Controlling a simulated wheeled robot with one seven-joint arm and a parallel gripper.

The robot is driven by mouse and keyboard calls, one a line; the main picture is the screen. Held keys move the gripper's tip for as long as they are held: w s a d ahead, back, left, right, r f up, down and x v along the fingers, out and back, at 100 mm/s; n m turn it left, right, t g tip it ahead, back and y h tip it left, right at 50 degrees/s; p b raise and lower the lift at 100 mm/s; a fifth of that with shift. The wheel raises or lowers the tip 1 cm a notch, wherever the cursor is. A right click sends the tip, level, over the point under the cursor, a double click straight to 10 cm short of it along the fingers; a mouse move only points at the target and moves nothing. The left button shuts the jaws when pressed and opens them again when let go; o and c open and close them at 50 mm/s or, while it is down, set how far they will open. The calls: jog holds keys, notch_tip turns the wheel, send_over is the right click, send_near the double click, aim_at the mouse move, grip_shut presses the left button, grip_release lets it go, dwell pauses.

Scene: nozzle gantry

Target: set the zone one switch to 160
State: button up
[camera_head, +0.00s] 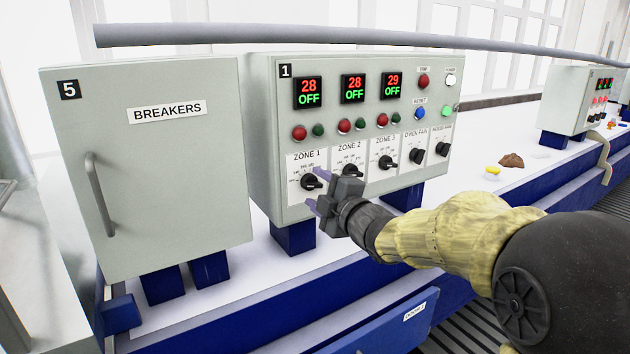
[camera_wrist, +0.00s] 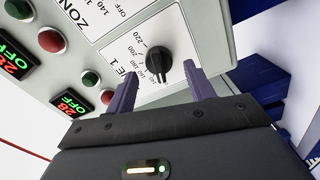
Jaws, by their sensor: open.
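The zone one switch (camera_head: 312,181) is a black rotary knob on a white dial plate, lower left on the grey control panel. In the wrist view the knob (camera_wrist: 156,60) stands just beyond my fingertips. Small temperature numbers, including 200 and 220, ring it. A pale mark shows on its lower edge, but I cannot tell which number it points to. My gripper (camera_head: 315,190) is open, with its purple fingers toward the panel. In the wrist view, my gripper (camera_wrist: 160,82) has one finger on each side of the knob; I see no clear contact.
The zone two knob (camera_head: 350,170) and zone three knob (camera_head: 386,162) sit close to the right. The zone one display (camera_head: 308,93) reads 28 and OFF. The breakers cabinet (camera_head: 150,180) stands left. A grey bar (camera_head: 300,36) runs above the panel.

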jog(key=shift+x, duration=0.8)
jog(key=c, duration=1)
jog(key=shift+o, duration=0.2)
